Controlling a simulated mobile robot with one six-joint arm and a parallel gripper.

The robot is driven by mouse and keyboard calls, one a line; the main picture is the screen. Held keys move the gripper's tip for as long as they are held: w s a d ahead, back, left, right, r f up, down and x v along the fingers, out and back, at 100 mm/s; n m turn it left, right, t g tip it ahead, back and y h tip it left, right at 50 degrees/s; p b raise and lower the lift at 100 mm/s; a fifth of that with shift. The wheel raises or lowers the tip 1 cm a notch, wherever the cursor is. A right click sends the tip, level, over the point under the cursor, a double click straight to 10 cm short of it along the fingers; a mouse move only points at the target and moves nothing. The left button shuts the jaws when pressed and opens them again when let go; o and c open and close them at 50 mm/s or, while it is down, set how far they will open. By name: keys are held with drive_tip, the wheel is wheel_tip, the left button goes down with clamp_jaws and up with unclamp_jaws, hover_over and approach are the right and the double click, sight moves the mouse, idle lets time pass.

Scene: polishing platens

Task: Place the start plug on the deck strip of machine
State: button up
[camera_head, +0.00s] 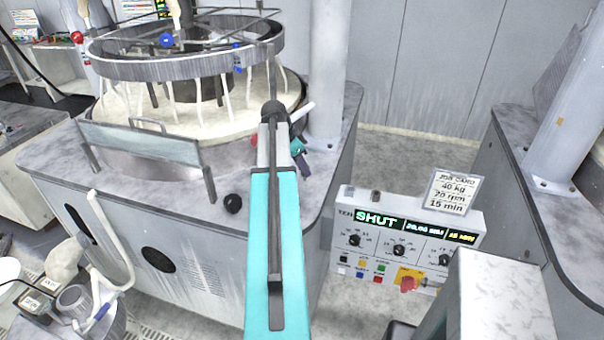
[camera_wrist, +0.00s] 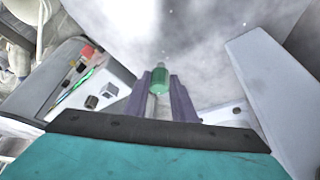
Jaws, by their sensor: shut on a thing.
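My gripper (camera_wrist: 160,85) shows in the wrist view with two purple fingers shut on a green start plug (camera_wrist: 160,79). The plug has a pale metal tip that points away from the wrist. Beyond it lies a mottled grey surface (camera_wrist: 215,35), which looks like the machine's deck; I cannot tell whether the plug touches it. In the head view my teal arm reaches over the front right of the polishing machine (camera_head: 200,245).
A round platen with a raised ring (camera_head: 185,65) fills the machine top. A low clear guard (camera_head: 140,141) and a black knob (camera_head: 232,203) stand in front. A pale column (camera_head: 326,70) rises close to my gripper. A control box (camera_head: 405,245) reads SHUT.

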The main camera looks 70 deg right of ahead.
sight(302, 175)
drive_tip(key=shift+f+p, duration=0.7)
drive_tip(key=shift+f, duration=0.65)
drive_tip(key=shift+f, duration=0.15)
drive_tip(key=o, duration=1.1)
drive_tip(key=shift+c, duration=0.2)
drive_tip(key=shift+r, duration=0.25)
drive_tip(key=b+v, duration=0.4)
drive_tip(key=v, duration=0.7)
drive_tip(key=shift+a+r, duration=0.15)
drive_tip(key=shift+r, duration=0.2)
drive_tip(key=shift+w, duration=0.1)
